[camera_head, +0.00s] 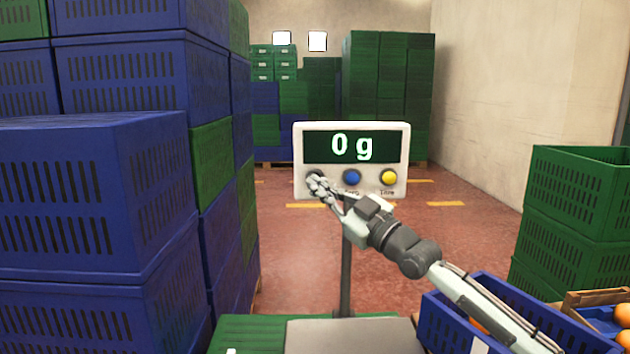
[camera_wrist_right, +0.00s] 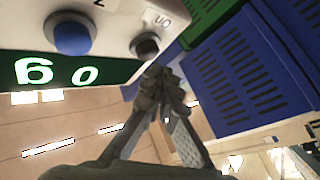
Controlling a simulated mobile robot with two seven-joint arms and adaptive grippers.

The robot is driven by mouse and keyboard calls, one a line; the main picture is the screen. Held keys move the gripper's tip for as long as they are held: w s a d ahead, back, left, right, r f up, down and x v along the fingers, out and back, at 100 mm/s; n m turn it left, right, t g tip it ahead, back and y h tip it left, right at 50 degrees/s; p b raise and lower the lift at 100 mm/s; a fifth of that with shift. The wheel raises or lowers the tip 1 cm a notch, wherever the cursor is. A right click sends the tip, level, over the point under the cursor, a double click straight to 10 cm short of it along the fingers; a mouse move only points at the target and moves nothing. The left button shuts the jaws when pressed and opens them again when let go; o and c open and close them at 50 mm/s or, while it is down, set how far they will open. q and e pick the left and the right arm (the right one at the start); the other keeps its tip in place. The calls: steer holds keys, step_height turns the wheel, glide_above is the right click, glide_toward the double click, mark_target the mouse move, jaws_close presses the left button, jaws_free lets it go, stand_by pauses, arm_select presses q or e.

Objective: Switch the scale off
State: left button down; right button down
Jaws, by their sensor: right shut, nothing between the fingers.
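The scale's white display box (camera_head: 300,150) stands on a grey pole and its lit screen (camera_head: 351,147) reads 0 g. Below the screen are a dark button (camera_head: 313,175) at the left, a blue button (camera_head: 352,177) and a yellow button (camera_head: 389,177). My right gripper (camera_head: 322,187) is shut and empty, its fingertips at the dark button and partly covering it. In the right wrist view the dark button (camera_wrist_right: 146,45) shows just beyond the fingertips (camera_wrist_right: 160,80), beside the blue button (camera_wrist_right: 72,35). Whether the fingertips touch it I cannot tell. My left gripper is not in view.
The scale's grey platform (camera_head: 350,338) is at the bottom, bare where visible. Blue crates (camera_head: 85,190) are stacked high at the left, green crates (camera_head: 575,215) at the right. A blue crate (camera_head: 450,330) lies under my right arm, near some oranges (camera_head: 622,314).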

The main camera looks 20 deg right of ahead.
steer(key=shift+w+d, duration=0.15)
steer(key=shift+w, duration=0.25)
steer(key=shift+w+d+b, duration=0.15)
steer(key=shift+w+b, duration=0.35)
steer(key=shift+b, duration=0.3)
stand_by(0.4)
stand_by(0.3)
steer(key=shift+s+a+p, duration=0.25)
steer(key=shift+s+p, duration=0.7)
